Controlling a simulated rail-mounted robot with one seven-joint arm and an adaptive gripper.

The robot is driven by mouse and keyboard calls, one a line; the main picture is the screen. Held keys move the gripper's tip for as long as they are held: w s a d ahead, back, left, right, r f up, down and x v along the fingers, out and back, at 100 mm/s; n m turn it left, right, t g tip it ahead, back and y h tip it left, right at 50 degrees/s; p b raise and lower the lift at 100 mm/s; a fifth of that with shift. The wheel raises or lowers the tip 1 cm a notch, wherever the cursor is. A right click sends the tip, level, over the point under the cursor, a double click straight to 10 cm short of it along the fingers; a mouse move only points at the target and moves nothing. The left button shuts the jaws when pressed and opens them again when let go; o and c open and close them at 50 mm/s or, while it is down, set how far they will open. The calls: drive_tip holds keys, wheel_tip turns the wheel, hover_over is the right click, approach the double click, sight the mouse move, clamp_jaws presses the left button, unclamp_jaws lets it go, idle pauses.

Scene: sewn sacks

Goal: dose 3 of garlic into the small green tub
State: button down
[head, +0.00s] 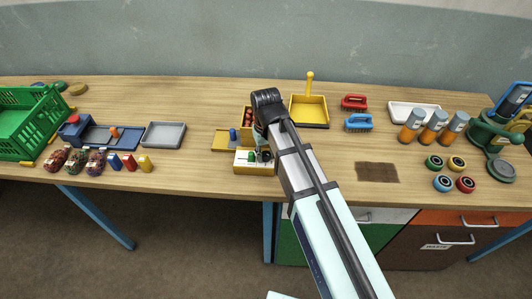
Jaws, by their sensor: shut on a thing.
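My gripper (263,142) is over the yellow and white box (243,167) at the table's front middle, largely hidden by my own wrist and arm. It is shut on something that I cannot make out. Small green pieces (252,157) show at this box, beside my gripper. I cannot tell whether one of them is the small green tub. I cannot make out any garlic or a label naming it. Several patterned sacks (76,160) lie at the front left.
A green crate (28,122) stands far left, with a blue tray (105,136) and grey tray (164,134) right of it. A yellow dustpan (309,108), brushes (358,123) and orange jars (434,127) stand behind and right. A brown mat (377,172) lies flat.

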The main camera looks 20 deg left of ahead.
sight(266, 154)
drive_tip(key=m, duration=0.5)
drive_tip(key=shift+f+m, duration=0.1)
drive_tip(key=shift+m, duration=0.3)
drive_tip(key=m, duration=0.5)
drive_tip(key=shift+m, duration=0.3)
drive_tip(key=c, duration=0.8)
unclamp_jaws()
wheel_tip(266, 154, up, 12)
